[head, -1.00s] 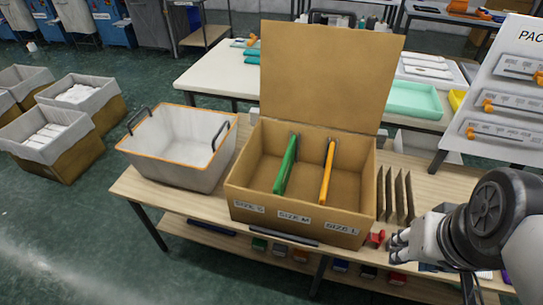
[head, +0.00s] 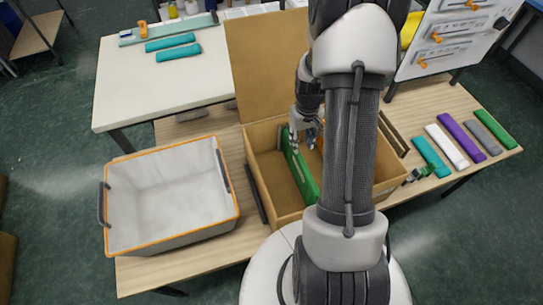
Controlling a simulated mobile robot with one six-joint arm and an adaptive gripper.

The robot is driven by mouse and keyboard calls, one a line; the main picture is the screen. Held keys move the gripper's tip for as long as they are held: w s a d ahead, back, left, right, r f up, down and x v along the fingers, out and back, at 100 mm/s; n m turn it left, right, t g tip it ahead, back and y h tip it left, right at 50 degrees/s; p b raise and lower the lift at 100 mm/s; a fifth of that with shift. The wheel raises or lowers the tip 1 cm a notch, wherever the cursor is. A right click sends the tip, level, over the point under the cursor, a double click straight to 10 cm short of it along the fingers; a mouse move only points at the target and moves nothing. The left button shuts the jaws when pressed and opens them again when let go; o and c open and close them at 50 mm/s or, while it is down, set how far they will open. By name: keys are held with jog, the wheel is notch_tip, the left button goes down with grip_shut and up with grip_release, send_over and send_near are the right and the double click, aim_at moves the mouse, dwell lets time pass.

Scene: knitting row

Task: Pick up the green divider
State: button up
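The green divider (head: 301,174) stands on edge inside the open cardboard box (head: 262,182), running from the back wall toward the front. My gripper (head: 306,140) points down into the box at the divider's far end, close to its top edge. One finger shows beside the divider, but contact is unclear. I cannot tell whether the fingers are open or shut on it. My arm covers the right part of the box, so the orange divider is mostly hidden.
A white bin with an orange rim (head: 232,208) stands left of the box. Colored strips, including a purple one (head: 460,137), lie on the table (head: 440,105) at right. A slanted panel (head: 440,42) stands behind them. A white table (head: 115,85) is at back left.

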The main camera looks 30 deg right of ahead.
aim_at(299, 172)
notch_tip(299, 172, down, 17)
jog(key=b, duration=0.4)
jog(key=shift+s+d+f+b, duration=0.15)
jog(key=shift+s+d+b, duration=0.1)
jog(key=shift+s+b, duration=0.15)
jog(key=shift+c, duration=0.6)
grip_shut()
